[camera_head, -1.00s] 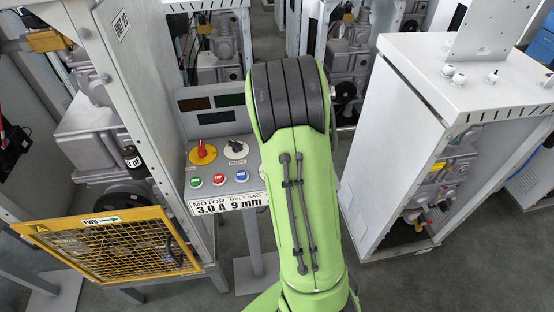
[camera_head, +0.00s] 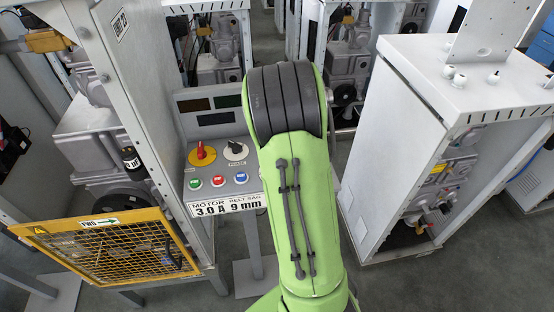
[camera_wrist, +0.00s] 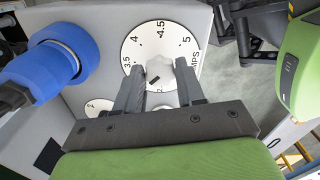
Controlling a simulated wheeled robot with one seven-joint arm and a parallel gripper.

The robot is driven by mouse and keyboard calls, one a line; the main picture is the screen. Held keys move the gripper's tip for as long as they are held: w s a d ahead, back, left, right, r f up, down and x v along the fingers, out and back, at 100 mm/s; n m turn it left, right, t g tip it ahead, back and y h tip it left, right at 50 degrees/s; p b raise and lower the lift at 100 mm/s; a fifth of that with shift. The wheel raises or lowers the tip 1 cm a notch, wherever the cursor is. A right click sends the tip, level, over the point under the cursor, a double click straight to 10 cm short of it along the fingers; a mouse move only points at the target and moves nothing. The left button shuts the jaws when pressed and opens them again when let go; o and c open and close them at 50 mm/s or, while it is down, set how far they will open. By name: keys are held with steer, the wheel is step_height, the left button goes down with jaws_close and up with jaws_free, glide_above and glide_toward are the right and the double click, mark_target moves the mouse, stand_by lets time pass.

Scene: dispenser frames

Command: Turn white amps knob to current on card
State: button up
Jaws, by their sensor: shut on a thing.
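The white amps knob (camera_wrist: 159,64) sits at the middle of a white dial (camera_wrist: 135,46) in the wrist view. The dial shows 3.5, 4, 4.5 and 5, and part of the word AMPS. My gripper (camera_wrist: 160,74) is shut on the knob, one dark finger on each side. A short dark mark shows on the knob, but the fingers cover the lower dial, so I cannot tell its setting. The card (camera_head: 227,205) reads MOTOR 3.0 A and BELT SAG 9 mm in the head view. My green arm hides the amps knob and my gripper there.
A large blue cylinder (camera_wrist: 50,64) stands close left of the fingers in the wrist view. The panel in the head view has a red knob (camera_head: 201,152), a black-and-white phase knob (camera_head: 235,150) and coloured buttons. A yellow mesh guard (camera_head: 108,245) is at lower left.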

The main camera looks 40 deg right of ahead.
steer(key=o, duration=1)
steer(key=shift+r, duration=0.15)
step_height(320, 180, up, 16)
steer(key=p, duration=0.3)
steer(key=shift+f, duration=0.2)
steer(key=s+a+r+m+t, duration=0.2)
steer(key=s+a+m, duration=0.2)
steer(key=a, duration=0.4)
steer(key=s+a+r+m+t, duration=0.2)
steer(key=s+a+m, duration=0.25)
steer(key=a, duration=0.35)
steer(key=s+a+f+m, duration=0.1)
steer(key=s+m, duration=0.1)
steer(key=s, duration=0.1)
steer(key=s+a+f+m+t, duration=0.1)
steer(key=s, duration=0.2)
steer(key=s+a+f+m, duration=0.1)
steer(key=s+a+m, duration=0.1)
steer(key=s, duration=0.1)
steer(key=shift+f+m+t, duration=0.2)
steer(key=shift+m+t, duration=0.1)
steer(key=shift+m, duration=0.05)
